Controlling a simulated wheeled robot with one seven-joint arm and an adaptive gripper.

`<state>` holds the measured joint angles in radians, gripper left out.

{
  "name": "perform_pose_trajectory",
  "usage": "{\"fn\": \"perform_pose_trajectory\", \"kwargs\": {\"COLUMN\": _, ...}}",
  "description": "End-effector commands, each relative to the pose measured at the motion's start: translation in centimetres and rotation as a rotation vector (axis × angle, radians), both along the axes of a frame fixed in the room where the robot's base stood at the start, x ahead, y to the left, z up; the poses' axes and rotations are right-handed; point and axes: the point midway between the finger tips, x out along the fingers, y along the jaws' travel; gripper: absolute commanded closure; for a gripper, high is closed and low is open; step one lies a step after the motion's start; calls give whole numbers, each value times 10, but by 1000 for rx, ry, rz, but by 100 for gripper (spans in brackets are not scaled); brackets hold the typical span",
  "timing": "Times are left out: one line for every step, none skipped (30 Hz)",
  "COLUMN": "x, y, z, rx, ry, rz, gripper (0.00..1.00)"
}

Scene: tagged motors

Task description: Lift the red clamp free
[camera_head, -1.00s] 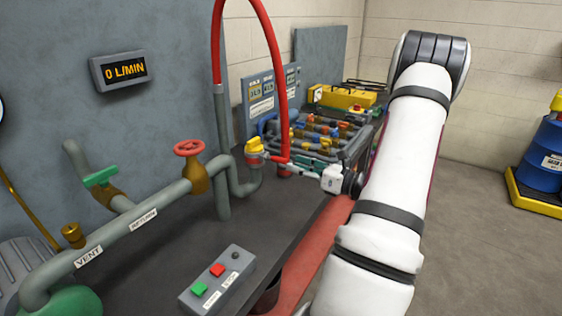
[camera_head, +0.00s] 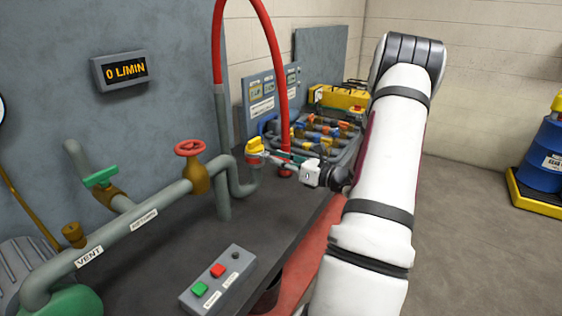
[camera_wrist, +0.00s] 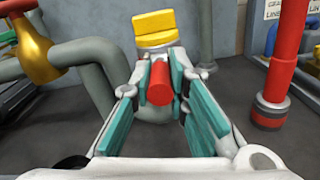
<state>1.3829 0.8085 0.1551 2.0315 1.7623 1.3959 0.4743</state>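The red clamp shows in the wrist view as a short red cylinder (camera_wrist: 159,82), end-on to the camera. It sits just below a yellow block (camera_wrist: 154,28) on the grey pipe's end. My gripper (camera_wrist: 161,76) has its teal-padded fingers apart, one on each side of the red clamp. The gaps are narrow, and I cannot tell whether either pad touches it. In the head view my gripper (camera_head: 282,158) reaches left to the yellow-topped pipe end (camera_head: 255,146), and the clamp is largely hidden there.
A red hose (camera_head: 282,100) arches above and comes down just behind my gripper; its lower end (camera_wrist: 270,105) stands right of my fingers. A brass-coloured valve (camera_wrist: 30,50) is at the left. A button box (camera_head: 217,280) lies on the bench, with several coloured parts behind.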

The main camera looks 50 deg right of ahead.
Motion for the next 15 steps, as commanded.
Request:
{"fn": "perform_pose_trajectory", "kwargs": {"x": 0, "y": 0, "z": 0, "rx": -1, "ry": -1, "rz": 0, "gripper": 100}}
{"fn": "perform_pose_trajectory", "kwargs": {"x": 0, "y": 0, "z": 0, "rx": -1, "ry": -1, "rz": 0, "gripper": 100}}
{"fn": "perform_pose_trajectory", "kwargs": {"x": 0, "y": 0, "z": 0, "rx": -1, "ry": -1, "rz": 0, "gripper": 100}}
{"fn": "perform_pose_trajectory", "kwargs": {"x": 0, "y": 0, "z": 0, "rx": -1, "ry": -1, "rz": -1, "gripper": 100}}
{"fn": "perform_pose_trajectory", "kwargs": {"x": 0, "y": 0, "z": 1, "rx": -2, "ry": 1, "rz": -1, "gripper": 100}}
{"fn": "perform_pose_trajectory", "kwargs": {"x": 0, "y": 0, "z": 2, "rx": -2, "ry": 7, "rz": 0, "gripper": 100}}
{"fn": "perform_pose_trajectory", "kwargs": {"x": 0, "y": 0, "z": 3, "rx": -4, "ry": 16, "rz": 1, "gripper": 100}}
{"fn": "perform_pose_trajectory", "kwargs": {"x": 0, "y": 0, "z": 4, "rx": -6, "ry": 29, "rz": 3, "gripper": 100}}
{"fn": "perform_pose_trajectory", "kwargs": {"x": 0, "y": 1, "z": 7, "rx": -9, "ry": 50, "rz": 4, "gripper": 100}}
{"fn": "perform_pose_trajectory", "kwargs": {"x": 0, "y": 0, "z": 8, "rx": -10, "ry": 69, "rz": 3, "gripper": 100}}
{"fn": "perform_pose_trajectory", "kwargs": {"x": 0, "y": 1, "z": 10, "rx": -12, "ry": 88, "rz": 3, "gripper": 100}}
{"fn": "perform_pose_trajectory", "kwargs": {"x": 1, "y": 1, "z": 12, "rx": -15, "ry": 117, "rz": 4, "gripper": 100}}
{"fn": "perform_pose_trajectory", "kwargs": {"x": 1, "y": 1, "z": 13, "rx": -17, "ry": 138, "rz": 3, "gripper": 100}}
{"fn": "perform_pose_trajectory", "kwargs": {"x": 1, "y": 1, "z": 14, "rx": -17, "ry": 159, "rz": 4, "gripper": 100}}
{"fn": "perform_pose_trajectory", "kwargs": {"x": 2, "y": 1, "z": 15, "rx": -21, "ry": 185, "rz": 4, "gripper": 100}}
